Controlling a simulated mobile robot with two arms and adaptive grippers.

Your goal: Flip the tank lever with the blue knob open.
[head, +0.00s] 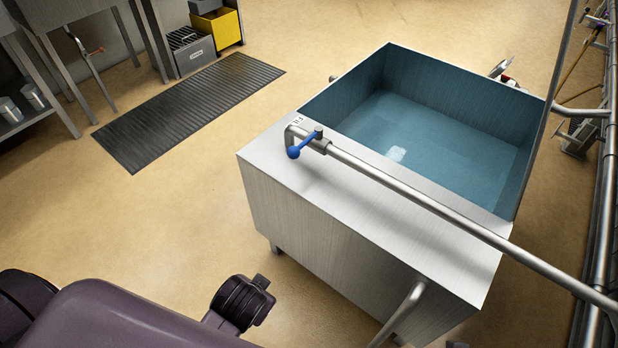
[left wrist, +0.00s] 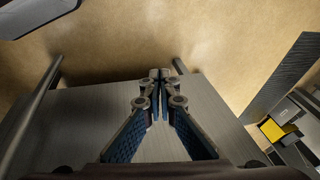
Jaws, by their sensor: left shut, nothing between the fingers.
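The tank (head: 320,245) is a brushed steel box with a blue-tinted, open basin. A steel pipe (head: 420,202) runs along its near rim. At the pipe's left end is the lever (head: 305,143), a short metal handle with a blue knob (head: 293,152) pointing down and to the left. My left gripper (left wrist: 160,74) shows in the left wrist view with its fingers together and nothing between them. Its fingers are not visible in the head view, and the blue knob cannot be made out in the wrist view. My right gripper is not in view.
A dark ribbed mat (head: 190,110) lies on the tan floor left of the tank. Behind it are a grey crate (head: 192,50) and a yellow bin (head: 218,28). Pipes (head: 600,190) stand along the right edge. The floor between mat and tank is clear.

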